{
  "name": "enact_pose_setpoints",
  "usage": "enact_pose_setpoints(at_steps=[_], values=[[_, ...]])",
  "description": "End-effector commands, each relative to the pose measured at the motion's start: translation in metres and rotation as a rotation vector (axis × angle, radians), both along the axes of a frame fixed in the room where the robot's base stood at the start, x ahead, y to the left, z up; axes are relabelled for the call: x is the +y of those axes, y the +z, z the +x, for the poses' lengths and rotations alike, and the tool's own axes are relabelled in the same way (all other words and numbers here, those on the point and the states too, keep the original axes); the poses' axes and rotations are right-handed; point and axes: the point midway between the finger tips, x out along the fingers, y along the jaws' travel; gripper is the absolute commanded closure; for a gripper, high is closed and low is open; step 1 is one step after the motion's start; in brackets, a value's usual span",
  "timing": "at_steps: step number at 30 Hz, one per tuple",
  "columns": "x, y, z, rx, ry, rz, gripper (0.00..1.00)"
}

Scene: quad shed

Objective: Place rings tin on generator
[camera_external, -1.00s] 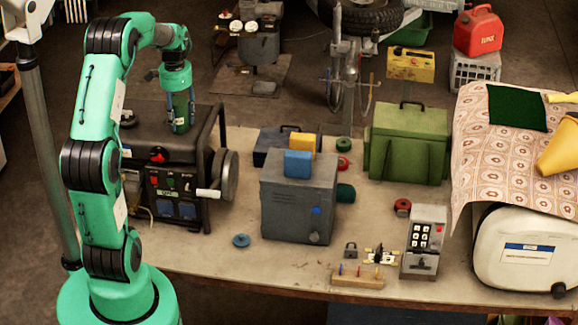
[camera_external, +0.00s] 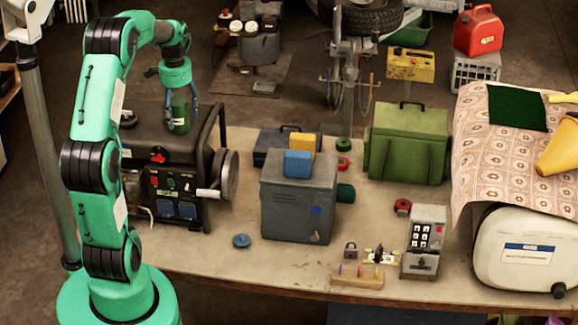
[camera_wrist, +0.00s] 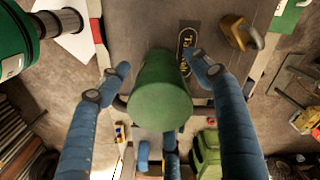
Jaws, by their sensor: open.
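A green cylindrical tin (camera_external: 180,112), which I take to be the rings tin, stands upright on top of the black-framed generator (camera_external: 208,148) at the left of the bench. In the wrist view the tin (camera_wrist: 160,92) shows its plain green lid between my fingers. My gripper (camera_external: 181,106) is open around the tin, with a finger on each side. In the wrist view the fingertips of my gripper (camera_wrist: 160,78) are spread, with gaps beside the tin. The tin's lower edge is partly hard to see against the dark generator.
A grey metal box (camera_external: 298,200) with blue and yellow blocks sits right of the generator. The generator's crank wheel (camera_external: 226,176) sticks out on its right. A green case (camera_external: 408,150) stands farther right. Clear bench lies around a blue disc (camera_external: 241,241).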

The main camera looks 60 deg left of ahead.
Motion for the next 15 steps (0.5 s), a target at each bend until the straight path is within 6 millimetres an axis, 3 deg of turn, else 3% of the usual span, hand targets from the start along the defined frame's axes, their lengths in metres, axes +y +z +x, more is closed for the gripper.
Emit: enact_pose_setpoints(at_steps=[15], values=[[0.001,0.080,0.000,-0.002,0.000,0.002,0.35]])
